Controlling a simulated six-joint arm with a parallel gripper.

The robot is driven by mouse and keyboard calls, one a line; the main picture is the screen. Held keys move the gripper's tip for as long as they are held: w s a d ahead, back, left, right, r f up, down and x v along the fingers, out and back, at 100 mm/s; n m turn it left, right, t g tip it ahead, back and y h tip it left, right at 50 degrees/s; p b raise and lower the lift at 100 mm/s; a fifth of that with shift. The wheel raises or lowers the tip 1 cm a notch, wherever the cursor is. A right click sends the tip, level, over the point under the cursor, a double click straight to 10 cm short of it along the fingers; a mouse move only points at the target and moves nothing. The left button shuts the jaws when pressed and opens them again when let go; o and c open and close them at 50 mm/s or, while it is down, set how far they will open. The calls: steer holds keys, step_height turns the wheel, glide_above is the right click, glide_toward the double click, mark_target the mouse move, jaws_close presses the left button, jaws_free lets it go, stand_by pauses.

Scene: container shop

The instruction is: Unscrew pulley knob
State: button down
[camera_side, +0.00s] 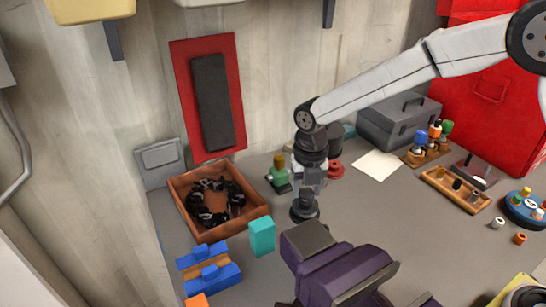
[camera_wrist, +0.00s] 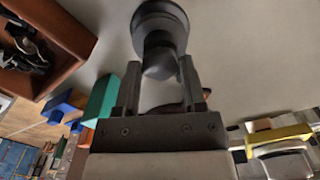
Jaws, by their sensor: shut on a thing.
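The dark grey pulley knob (camera_side: 305,208) stands upright on the grey bench in the middle of the side view, with a wide round lower part and a narrower top. My gripper (camera_side: 308,188) points down over it and is shut on its top. In the wrist view the knob's wide round part (camera_wrist: 160,22) lies past the fingertips. Its narrower end sits between the two fingers of my gripper (camera_wrist: 160,70). The fingers hide part of the grip, and I cannot tell how far the knob is turned.
An orange-brown bin (camera_side: 250,213) of black parts and a green-topped piece (camera_side: 278,174) stand left. A teal block (camera_side: 262,237), blue blocks (camera_side: 212,278) and a purple-black machine (camera_side: 320,262) are in front. A grey toolbox (camera_side: 392,125) stands behind.

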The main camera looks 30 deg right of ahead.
steer(key=shift+c, duration=0.5)
jaws_free()
steer(key=shift+c, duration=1)
